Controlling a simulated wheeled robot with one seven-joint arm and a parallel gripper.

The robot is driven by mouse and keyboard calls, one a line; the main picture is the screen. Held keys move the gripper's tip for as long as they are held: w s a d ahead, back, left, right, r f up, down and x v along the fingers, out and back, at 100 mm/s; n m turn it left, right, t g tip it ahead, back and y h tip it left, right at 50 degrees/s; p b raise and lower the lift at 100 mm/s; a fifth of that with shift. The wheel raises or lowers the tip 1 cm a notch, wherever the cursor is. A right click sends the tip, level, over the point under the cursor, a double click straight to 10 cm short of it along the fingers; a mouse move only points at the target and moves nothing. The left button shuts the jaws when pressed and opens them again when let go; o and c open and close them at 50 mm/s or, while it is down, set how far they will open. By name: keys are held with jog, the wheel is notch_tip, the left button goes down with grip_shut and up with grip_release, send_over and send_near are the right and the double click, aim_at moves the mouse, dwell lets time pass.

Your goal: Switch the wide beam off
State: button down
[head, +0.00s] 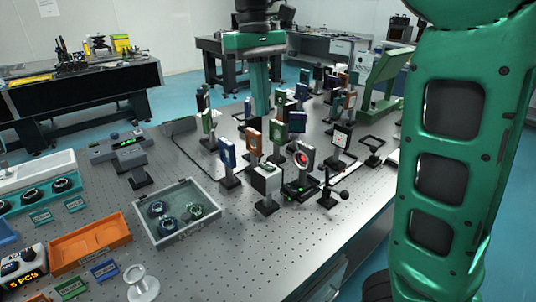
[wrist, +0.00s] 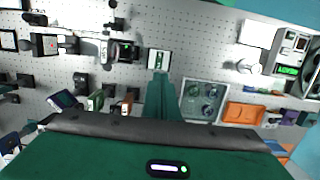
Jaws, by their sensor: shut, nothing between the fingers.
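A white-topped box (head: 267,180) with a green mark on top stands on the table. In the wrist view this box (wrist: 158,60) lies just beyond my fingertips, its dark-and-green centre showing. To its right in the head view is a round dark mount (head: 302,158) glowing red, with a small green light on its base. My gripper (head: 262,114) points down above the crowded optics, apart from the box as far as I can tell. In the wrist view my gripper (wrist: 160,76) is shut and empty. No readable label says which unit is the wide beam.
Several upright optics crowd the table behind the box. A red spot shows on a pale screen (wrist: 53,45). A lidded tray (head: 160,241) with round parts and an orange bin (head: 92,243) lie at left. Perforated table surface (head: 225,245) is bare in front.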

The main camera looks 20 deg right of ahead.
jog(key=shift+d+f, duration=0.1)
jog(key=shift+f, duration=0.15)
jog(key=shift+s+f, duration=0.1)
jog(key=shift+f, duration=0.2)
jog(key=shift+s+f, duration=0.25)
jog(key=shift+f, duration=0.1)
send_near(268, 167)
jog(key=f, duration=0.4)
jog(key=s+f, duration=0.1)
jog(key=f, duration=0.1)
jog(key=shift+d+f, duration=0.2)
dwell(0.3)
